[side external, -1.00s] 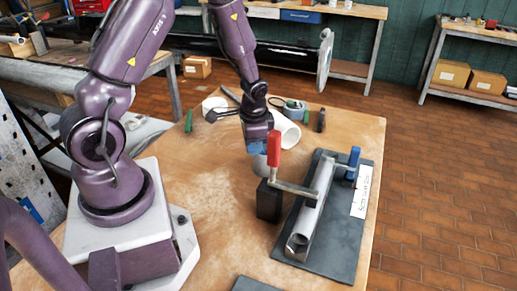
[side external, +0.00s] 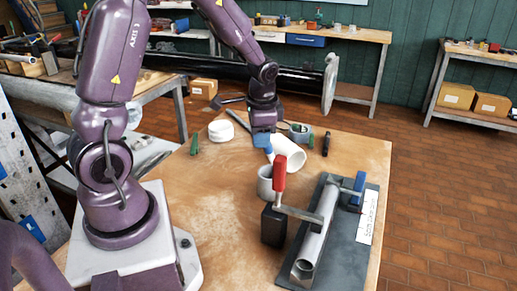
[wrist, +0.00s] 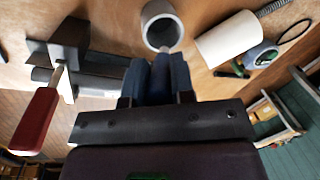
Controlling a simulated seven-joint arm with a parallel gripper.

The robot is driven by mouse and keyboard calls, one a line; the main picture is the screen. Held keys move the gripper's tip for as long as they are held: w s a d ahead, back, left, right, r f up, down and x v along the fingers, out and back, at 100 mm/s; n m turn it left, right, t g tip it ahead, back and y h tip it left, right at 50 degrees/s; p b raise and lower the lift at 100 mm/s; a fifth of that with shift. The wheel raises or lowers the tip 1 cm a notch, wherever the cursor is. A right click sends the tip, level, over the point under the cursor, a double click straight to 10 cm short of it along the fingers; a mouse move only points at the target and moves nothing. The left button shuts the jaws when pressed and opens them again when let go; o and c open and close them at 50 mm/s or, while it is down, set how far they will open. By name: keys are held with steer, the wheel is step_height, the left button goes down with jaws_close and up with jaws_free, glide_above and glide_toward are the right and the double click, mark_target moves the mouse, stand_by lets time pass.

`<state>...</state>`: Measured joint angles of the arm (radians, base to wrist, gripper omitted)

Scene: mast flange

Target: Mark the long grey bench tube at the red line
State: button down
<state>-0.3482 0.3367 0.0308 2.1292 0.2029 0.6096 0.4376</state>
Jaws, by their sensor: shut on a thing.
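The long grey bench tube (side external: 317,236) lies lengthwise on a dark base plate (side external: 345,248), its open end towards the camera. The arm of a red-handled clamp (side external: 279,176) reaches over it. No red line can be made out on it. My gripper (side external: 266,148) is beyond the clamp, above the bench, away from the tube. In the wrist view its dark blue fingers (wrist: 160,72) are shut on a slim pen-like thing, mostly hidden, with a pale tip (wrist: 163,50). The tip overlaps the near rim of a grey cup (wrist: 160,27); I cannot tell whether they touch.
A white cylinder (side external: 288,155) lies beside the cup. A blue clamp handle (side external: 358,187) stands at the plate's far end. The bench's left middle is clear.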

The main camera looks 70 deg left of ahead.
steer(key=w+d+r+g+h, duration=0.1)
steer(key=w+d+r, duration=0.15)
steer(key=d, duration=0.55)
steer(key=w+d+r, duration=0.2)
steer(key=w+d, duration=0.1)
steer(key=d, duration=0.5)
steer(key=shift+w+f, duration=0.15)
steer(key=shift+f, duration=2.4)
steer(key=shift+f, duration=0.55)
steer(key=shift+r, duration=0.1)
step_height(320, 180, up, 7)
